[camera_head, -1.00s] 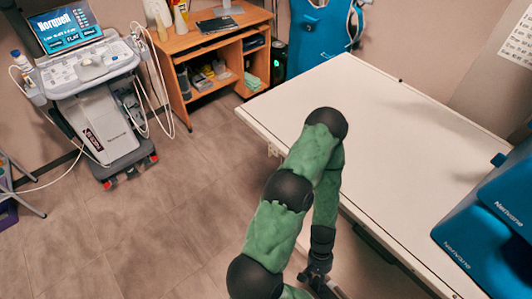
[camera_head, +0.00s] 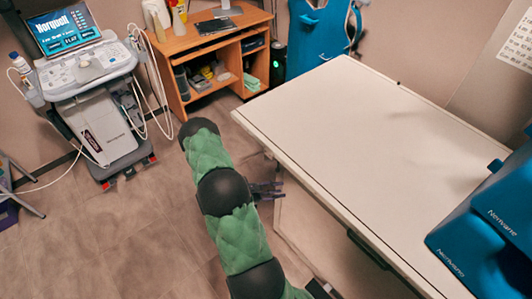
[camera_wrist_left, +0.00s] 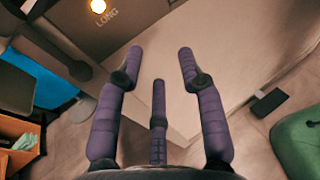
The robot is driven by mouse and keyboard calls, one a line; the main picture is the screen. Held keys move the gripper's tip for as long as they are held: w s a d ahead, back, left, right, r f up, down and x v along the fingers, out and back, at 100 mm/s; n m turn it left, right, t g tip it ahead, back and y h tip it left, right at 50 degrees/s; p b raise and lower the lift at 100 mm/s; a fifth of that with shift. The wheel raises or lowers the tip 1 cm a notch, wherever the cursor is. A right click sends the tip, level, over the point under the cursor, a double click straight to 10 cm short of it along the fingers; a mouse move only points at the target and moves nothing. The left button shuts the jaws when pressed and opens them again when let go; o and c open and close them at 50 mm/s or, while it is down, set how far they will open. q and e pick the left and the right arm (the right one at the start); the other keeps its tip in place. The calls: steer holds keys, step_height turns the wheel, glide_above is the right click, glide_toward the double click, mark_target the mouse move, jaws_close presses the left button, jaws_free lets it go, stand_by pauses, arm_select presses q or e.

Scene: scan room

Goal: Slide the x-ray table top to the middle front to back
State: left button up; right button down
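The x-ray table top (camera_head: 370,150) is a long cream slab running from the middle of the head view to the lower right. A dark handle (camera_head: 368,250) shows under its near long edge. My left gripper (camera_head: 278,190) is beside that edge, near the left corner, at the side of the table. In the left wrist view, its purple fingers (camera_wrist_left: 160,65) are spread apart with nothing between them, and a pale panel lies beyond them. I cannot tell whether any finger touches the table. My right gripper is not in view.
Blue equipment (camera_head: 490,225) stands at the table's right end. An ultrasound cart (camera_head: 105,125) and a wooden desk (camera_head: 225,35) stand at the left and back. The floor (camera_head: 130,230) at left is clear.

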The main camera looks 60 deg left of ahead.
arm_select(q)
steer(key=s+a+r+n+t+y, duration=0.1)
steer(key=s+a+r+n+y, duration=0.1)
steer(key=s+a+r+y, duration=0.25)
steer(key=s+a+r+n+t+y, duration=0.1)
steer(key=s+a+r+n+y, duration=0.15)
steer(key=s+a, duration=0.35)
steer(key=shift+m, duration=0.35)
steer(key=b+x, duration=0.1)
steer(key=x, duration=0.7)
steer(key=b+x, duration=0.1)
steer(key=x, duration=0.3)
steer(key=shift+a+f+b, duration=0.3)
steer(key=shift+f+b, duration=0.05)
steer(key=shift+f, duration=0.05)
jaws_close()
steer(key=shift+s, duration=0.1)
